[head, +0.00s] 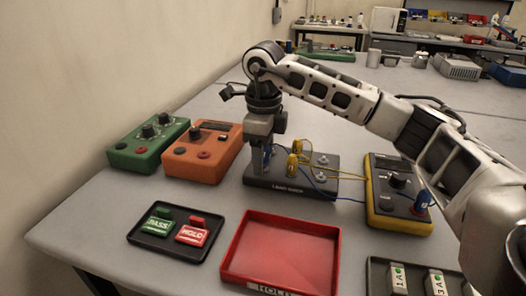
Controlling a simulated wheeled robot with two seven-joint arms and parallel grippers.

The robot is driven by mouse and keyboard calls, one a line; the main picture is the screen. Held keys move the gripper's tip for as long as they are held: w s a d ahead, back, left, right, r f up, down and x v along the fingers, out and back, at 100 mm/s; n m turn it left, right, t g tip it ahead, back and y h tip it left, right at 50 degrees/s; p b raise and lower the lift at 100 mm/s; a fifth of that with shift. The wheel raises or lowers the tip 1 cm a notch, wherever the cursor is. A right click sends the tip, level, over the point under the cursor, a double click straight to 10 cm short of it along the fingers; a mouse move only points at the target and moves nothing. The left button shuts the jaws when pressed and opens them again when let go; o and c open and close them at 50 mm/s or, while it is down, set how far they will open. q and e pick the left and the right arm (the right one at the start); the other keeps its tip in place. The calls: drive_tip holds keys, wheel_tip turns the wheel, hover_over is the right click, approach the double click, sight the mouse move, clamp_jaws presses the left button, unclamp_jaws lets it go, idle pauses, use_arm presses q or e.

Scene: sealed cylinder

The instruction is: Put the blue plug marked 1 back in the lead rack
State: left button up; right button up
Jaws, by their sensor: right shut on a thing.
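My right gripper (260,166) points down at the left end of the dark lead rack (318,188), in the middle of the view. It is shut on a blue plug (268,152), mostly hidden by the fingers; its number cannot be read. I cannot tell whether the plug is seated in the rack or just above it. Two yellow plugs (293,167) stand in the rack beside the gripper. Another blue plug (421,202) stands on the yellow meter (376,217) at the right. Blue and yellow leads run between rack and meter. My left gripper is not in view.
Green (130,160) and orange (184,168) instruments stand left of the rack. A black tray (138,238) with PASS and HOLD tags, an empty red tray (332,262) and a tray with white labelled pieces (437,282) lie in front. The table behind the rack is mostly clear.

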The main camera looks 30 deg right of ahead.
drive_tip(key=shift+s+a+f, duration=0.35)
drive_tip(key=shift+a+f, duration=0.05)
drive_tip(key=shift+f, duration=0.2)
drive_tip(key=shift+r, duration=0.25)
use_arm(q)
drive_tip(key=p, duration=0.1)
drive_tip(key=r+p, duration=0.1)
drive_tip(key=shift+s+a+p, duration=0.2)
drive_tip(key=shift+p, duration=0.2)
use_arm(e)
wheel_tip(320, 180, up, 17)
drive_tip(key=shift+w+d+f, duration=0.15)
drive_tip(key=shift+d+f, duration=0.05)
drive_tip(key=shift+d, duration=0.15)
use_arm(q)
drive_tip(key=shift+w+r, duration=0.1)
